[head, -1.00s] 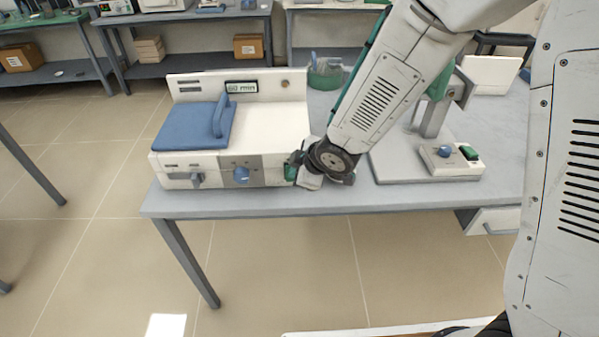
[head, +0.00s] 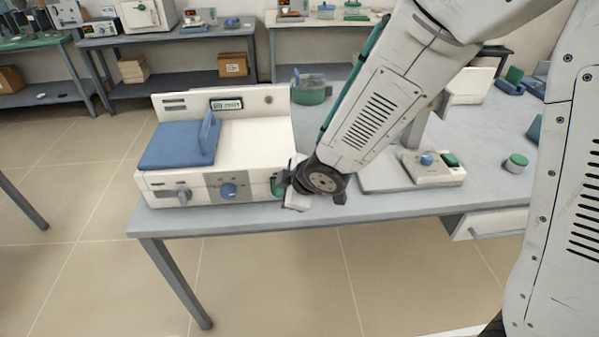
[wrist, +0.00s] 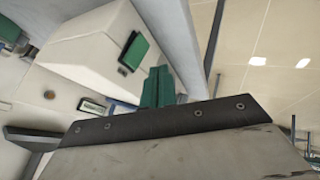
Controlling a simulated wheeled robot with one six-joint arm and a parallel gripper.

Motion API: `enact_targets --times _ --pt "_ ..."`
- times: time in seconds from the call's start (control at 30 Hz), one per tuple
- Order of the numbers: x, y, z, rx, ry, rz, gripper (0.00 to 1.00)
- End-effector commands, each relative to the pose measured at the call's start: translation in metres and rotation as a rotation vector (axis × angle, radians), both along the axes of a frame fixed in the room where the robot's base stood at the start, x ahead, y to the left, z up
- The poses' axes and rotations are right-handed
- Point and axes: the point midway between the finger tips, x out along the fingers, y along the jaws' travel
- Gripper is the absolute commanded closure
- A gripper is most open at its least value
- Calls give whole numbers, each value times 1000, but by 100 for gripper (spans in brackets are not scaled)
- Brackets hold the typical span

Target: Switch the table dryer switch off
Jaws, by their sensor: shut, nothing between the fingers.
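The table dryer (head: 258,134) is a white box with a blue lid, a display and a blue front knob, at the left end of the grey table. My gripper (head: 278,185) is at the right end of the dryer's front and hides that part. In the wrist view my green fingers (wrist: 158,88) are together with nothing between them. A green switch (wrist: 133,53) on a white housing shows just beyond them, apart from them in the picture. Whether it is pressed on or off, I cannot tell.
A second white device (head: 434,170) with a blue knob and green switch stands right of my arm. A green-based jar (head: 310,90) is behind the dryer, and a small green-topped jar (head: 516,163) is at the right. The table's front edge (head: 235,225) is close below my gripper.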

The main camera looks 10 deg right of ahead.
Motion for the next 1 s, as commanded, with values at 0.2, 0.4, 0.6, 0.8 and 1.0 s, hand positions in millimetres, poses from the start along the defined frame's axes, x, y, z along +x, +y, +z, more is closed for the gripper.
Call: enact_targets --times 0.2,0.4,0.6,0.8,1.0 --pt "-4 -16 27 2 -5 -6 100" --pt "-9 -26 47 1 -6 -9 100" --pt "-13 -32 61 2 -5 -8 100" --pt "-18 -36 75 3 -6 -4 100" --pt "-21 -40 84 2 -4 -5 100"
